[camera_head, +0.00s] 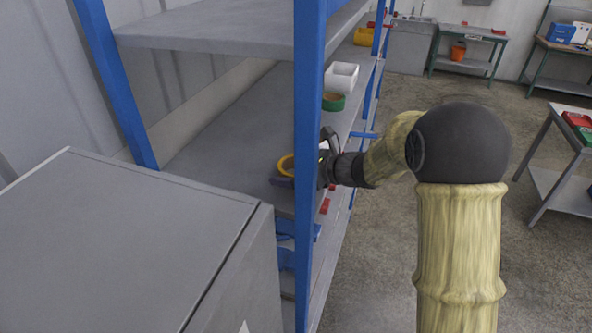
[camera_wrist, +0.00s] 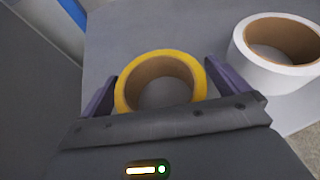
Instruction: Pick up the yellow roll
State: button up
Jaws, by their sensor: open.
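The yellow roll (camera_wrist: 197,66) is a ring of tape with a brown core, resting on the grey shelf (camera_wrist: 205,22). In the wrist view it sits between the two purple-grey fingers of my gripper (camera_wrist: 160,85). The fingers stand apart, one on each side of the roll. I cannot tell whether either finger touches it. In the head view the yellow roll (camera_head: 285,165) shows at the shelf's front, partly hidden by the blue post and my gripper (camera_head: 284,180).
A white roll (camera_wrist: 262,72) stands close to the right finger. A blue shelf post (camera_head: 309,130) rises beside my gripper. Farther along the shelf are a green roll (camera_head: 333,102) and a white container (camera_head: 341,77). A grey cabinet (camera_head: 120,250) stands in the left foreground.

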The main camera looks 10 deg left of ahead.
jog(key=c, duration=1)
jog(key=shift+r, duration=0.15)
notch_tip(320, 180, up, 10)
jog(key=shift+f+b, duration=0.1)
jog(key=shift+b, duration=1)
